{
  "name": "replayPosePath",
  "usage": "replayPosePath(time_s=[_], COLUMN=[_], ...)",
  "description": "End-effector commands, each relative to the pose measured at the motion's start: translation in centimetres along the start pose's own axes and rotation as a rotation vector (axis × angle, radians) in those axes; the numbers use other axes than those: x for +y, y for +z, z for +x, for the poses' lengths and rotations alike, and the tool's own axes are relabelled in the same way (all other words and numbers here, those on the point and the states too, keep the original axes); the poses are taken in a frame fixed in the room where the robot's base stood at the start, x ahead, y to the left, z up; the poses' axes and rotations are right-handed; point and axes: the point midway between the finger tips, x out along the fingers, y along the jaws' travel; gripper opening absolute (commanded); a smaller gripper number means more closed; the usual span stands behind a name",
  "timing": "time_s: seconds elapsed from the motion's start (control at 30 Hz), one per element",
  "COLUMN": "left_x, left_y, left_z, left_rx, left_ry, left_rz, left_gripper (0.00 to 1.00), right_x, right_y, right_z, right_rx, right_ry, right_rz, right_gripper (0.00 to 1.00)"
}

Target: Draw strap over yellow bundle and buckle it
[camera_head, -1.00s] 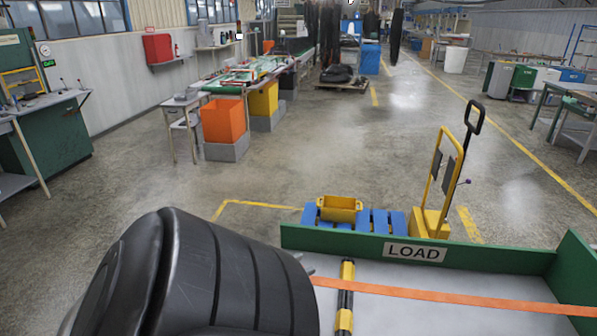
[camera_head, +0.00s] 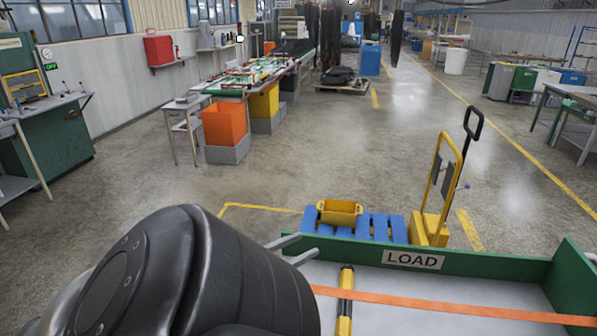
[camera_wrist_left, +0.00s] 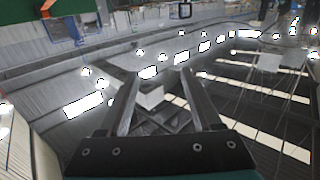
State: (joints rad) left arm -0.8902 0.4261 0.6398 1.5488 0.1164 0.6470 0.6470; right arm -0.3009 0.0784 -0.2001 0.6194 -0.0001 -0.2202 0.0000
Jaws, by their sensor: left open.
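The yellow bundle (camera_head: 345,278), yellow with black sections, lies lengthwise in a green-walled tray marked LOAD. The orange strap (camera_head: 450,304) runs from beside my left arm, past the bundle, to the tray's right side. I cannot tell whether it passes over or under the bundle. My arm hides its left end, and no buckle can be made out. My left gripper (camera_head: 292,249) is open, with two thin fingers over the tray's back left corner, apart from the bundle and strap. In the left wrist view its fingers (camera_wrist_left: 163,80) are spread with nothing held between them.
The tray's green back wall (camera_head: 480,265) and right wall (camera_head: 573,280) stand up as edges. Behind it are a blue pallet (camera_head: 376,226) with a yellow bin (camera_head: 340,212) and a yellow hand truck (camera_head: 440,190). Open floor lies beyond.

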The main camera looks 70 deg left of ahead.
Motion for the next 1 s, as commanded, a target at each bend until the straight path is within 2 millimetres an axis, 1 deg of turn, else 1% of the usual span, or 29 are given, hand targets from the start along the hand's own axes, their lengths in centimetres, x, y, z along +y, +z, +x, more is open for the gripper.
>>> replayPosePath(time_s=[0.03, 0.3, 0.4, 0.5, 0.7, 0.87, 0.93, 1.0], left_x=[0.1, 0.0, 0.0, 0.0, 0.0, 0.0, 0.0, 0.2], left_y=[-1.4, -7.0, -8.6, -9.6, -10.2, -10.1, -10.1, -9.8], left_z=[0.0, 0.0, 0.0, 0.0, 0.0, 0.0, 0.0, 0.1], left_rx=[0.0, -0.001, -0.001, 0.0, -0.001, -0.001, 0.0, 0.007], left_ry=[0.003, 0.002, 0.002, 0.001, 0.0, 0.0, 0.0, 0.001], left_rz=[0.002, 0.003, 0.001, 0.001, 0.0, 0.0, -0.001, -0.026], left_gripper=[0.66, 0.66, 0.66, 0.66, 0.66, 0.66, 0.67, 0.67], right_x=[0.0, 0.0, 0.0, 0.0, 0.0, 0.1, 0.1, 0.1], right_y=[-0.1, -0.2, -0.3, -0.3, -0.3, -0.3, -0.3, -0.3], right_z=[-0.6, -1.9, -2.1, -2.3, -2.4, -2.4, -2.3, -2.1], right_rx=[0.001, 0.001, 0.001, 0.001, 0.002, 0.002, 0.002, 0.001], right_ry=[0.0, 0.0, 0.0, 0.0, 0.0, 0.0, 0.0, 0.0], right_rz=[0.0, 0.0, 0.0, 0.0, 0.0, 0.0, 0.0, 0.0], right_gripper=[0.98, 0.98, 0.98, 0.98, 0.98, 0.98, 0.98, 0.98])
